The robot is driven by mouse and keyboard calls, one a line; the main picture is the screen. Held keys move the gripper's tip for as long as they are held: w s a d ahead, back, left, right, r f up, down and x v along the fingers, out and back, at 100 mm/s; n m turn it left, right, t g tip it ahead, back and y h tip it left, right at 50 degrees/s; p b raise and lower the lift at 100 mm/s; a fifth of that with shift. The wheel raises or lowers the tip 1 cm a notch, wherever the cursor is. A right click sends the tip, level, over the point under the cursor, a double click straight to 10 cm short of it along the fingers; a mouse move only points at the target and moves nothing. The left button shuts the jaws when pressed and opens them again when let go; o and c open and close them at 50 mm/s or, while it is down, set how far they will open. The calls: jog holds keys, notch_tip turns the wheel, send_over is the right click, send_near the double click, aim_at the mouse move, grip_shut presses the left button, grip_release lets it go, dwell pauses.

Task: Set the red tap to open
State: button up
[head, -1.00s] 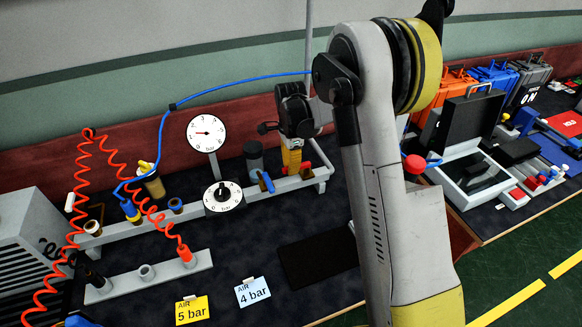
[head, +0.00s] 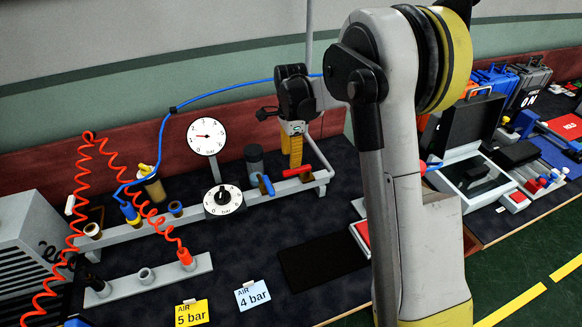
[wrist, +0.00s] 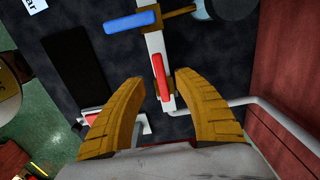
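The red tap (head: 300,171) has a red lever handle and sits near the right end of the grey pipe rail (head: 100,236). In the wrist view the red handle (wrist: 159,77) lies roughly along the pipe. The blue tap (head: 267,185) is to its left; in the wrist view its handle (wrist: 132,22) lies across the pipe. My gripper (wrist: 158,77) is open, with its yellow fingers apart on both sides of the red handle in the picture. In the head view my gripper (head: 294,163) is just above the red tap. I cannot tell whether it touches it.
Two gauges, an upright one (head: 207,136) and a tilted one (head: 222,199), stand left of the taps. A red coiled hose (head: 75,215) and a blue hose (head: 225,88) run at the left. A black mat (head: 320,262) lies in front. An open case (head: 470,175) is at right.

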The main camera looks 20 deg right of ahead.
aim_at(291, 171)
notch_tip(291, 171, up, 6)
jog(key=shift+r, duration=0.15)
dwell(0.4)
jog(key=s+a+r+n+t, duration=0.35)
jog(key=s+r+n, duration=0.55)
jog(key=s, duration=0.4)
jog(key=s+a+f+n+t, duration=0.1)
jog(key=s+n+t, duration=0.1)
jog(key=s+n, duration=0.2)
jog(key=s+a+f+n+t, duration=0.1)
jog(key=s+n, duration=0.4)
jog(key=s, duration=0.5)
jog(key=shift+s+a+t, duration=0.2)
jog(key=shift+a+t, duration=0.1)
jog(key=shift+t, duration=0.05)
jog(key=shift+a, duration=0.1)
dwell(1.3)
